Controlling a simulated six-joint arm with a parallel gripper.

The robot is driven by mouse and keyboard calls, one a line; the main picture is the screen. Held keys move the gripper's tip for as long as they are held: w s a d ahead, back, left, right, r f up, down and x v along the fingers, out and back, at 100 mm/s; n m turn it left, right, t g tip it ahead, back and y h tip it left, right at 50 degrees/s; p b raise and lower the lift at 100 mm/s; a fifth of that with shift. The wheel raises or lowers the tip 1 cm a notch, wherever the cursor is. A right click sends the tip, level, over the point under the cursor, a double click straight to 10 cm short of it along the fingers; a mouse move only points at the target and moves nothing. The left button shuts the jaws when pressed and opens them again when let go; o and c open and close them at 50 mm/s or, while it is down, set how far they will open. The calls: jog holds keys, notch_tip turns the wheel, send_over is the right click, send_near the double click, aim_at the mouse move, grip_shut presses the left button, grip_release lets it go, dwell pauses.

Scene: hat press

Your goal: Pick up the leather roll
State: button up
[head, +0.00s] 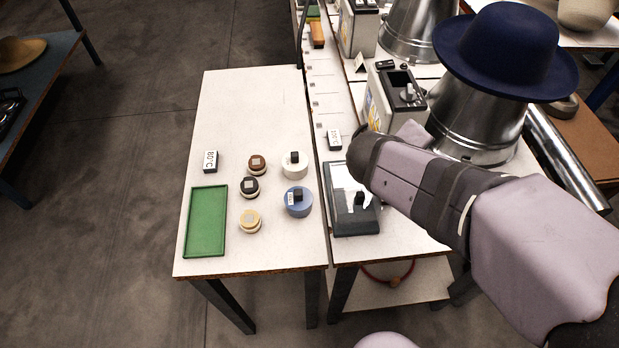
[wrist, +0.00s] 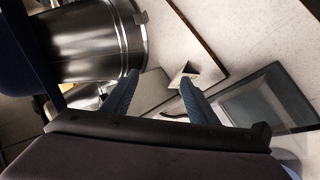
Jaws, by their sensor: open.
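Several small rolls stand on the left white table in the head view. A brown roll (head: 257,163) with a square tag looks most like leather, but I cannot read its tag. A dark roll (head: 249,186) and a tan-yellow roll (head: 250,220) stand in front of it. A white roll (head: 294,164) and a blue roll (head: 297,202) stand to the right. My gripper (wrist: 158,88) is open and empty in the wrist view, its two blue fingers apart. In the head view my arm hides it, right of the rolls. No roll shows in the wrist view.
A green tray (head: 206,222) lies empty at the table's left, with an "80°C" block (head: 210,161) behind it. A dark-framed device (head: 351,222) lies right of the rolls. A metal cone with a navy hat (head: 505,50) stands behind my arm. The table's far part is clear.

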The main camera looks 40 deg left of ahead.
jog(key=s+a+n+t, duration=0.2)
jog(key=s+a+n, duration=0.35)
jog(key=a, duration=0.55)
jog(key=n+t+y, duration=0.1)
jog(key=n+y, duration=0.2)
jog(key=n, duration=0.8)
send_over(247, 188)
jog(key=w+d, duration=0.4)
jog(key=f, duration=0.3)
jog(key=shift+s, duration=0.25)
jog(key=s+f+n, duration=0.1)
jog(key=s+n, duration=0.1)
jog(key=s+a+f+n+y+b, duration=0.1)
jog(key=s+n, duration=0.2)
jog(key=s+f+n+y, duration=0.1)
jog(key=s+n, duration=0.2)
jog(key=shift+a+f+b, duration=0.15)
jog(key=shift+a+b, duration=0.15)
jog(key=shift+b, duration=0.1)
jog(key=shift+s+f+n+y, duration=0.2)
jog(key=shift+s+n+y, duration=0.2)
jog(key=shift+s+n, duration=0.15)
jog(key=shift+p+x, duration=0.5)
jog(key=shift+x, duration=3.25)
jog(key=shift+w+d+r, duration=0.1)
jog(key=shift+r, duration=0.05)
jog(key=c, duration=1.1)
